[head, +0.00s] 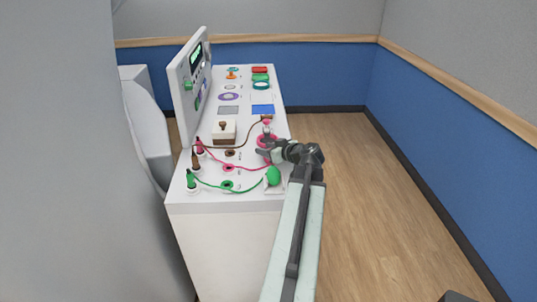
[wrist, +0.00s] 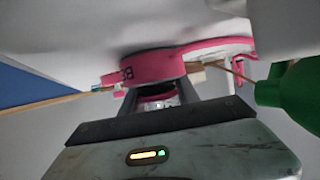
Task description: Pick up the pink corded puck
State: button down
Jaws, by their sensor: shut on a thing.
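The pink corded puck (head: 266,141) is at the right side of the white counter in the head view, partly hidden by my gripper (head: 267,150). In the wrist view the puck (wrist: 152,68) fills the space just beyond the fingertips, with dark lettering on its rim. My gripper (wrist: 157,92) is shut on it there. The pink cord (head: 232,164) runs from the puck's side to a pink plug (head: 198,147) at the left of the counter. I cannot tell whether the puck is clear of its support.
A green puck (head: 273,176) sits nearer me, close beside my gripper, and shows at the right in the wrist view (wrist: 295,92). Brown and green cords cross the counter (head: 240,203). A wooden-topped box (head: 224,131) and an upright panel (head: 190,85) stand to the left.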

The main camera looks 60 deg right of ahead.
jog(key=shift+r+p, duration=0.3)
jog(key=shift+p, duration=0.2)
notch_tip(320, 180, up, 3)
jog(key=p, duration=0.3)
jog(key=shift+r, duration=0.2)
jog(key=s+a+p, duration=0.1)
jog(key=s, duration=1.5)
jog(key=shift+r, duration=0.35)
jog(key=shift+s, duration=0.1)
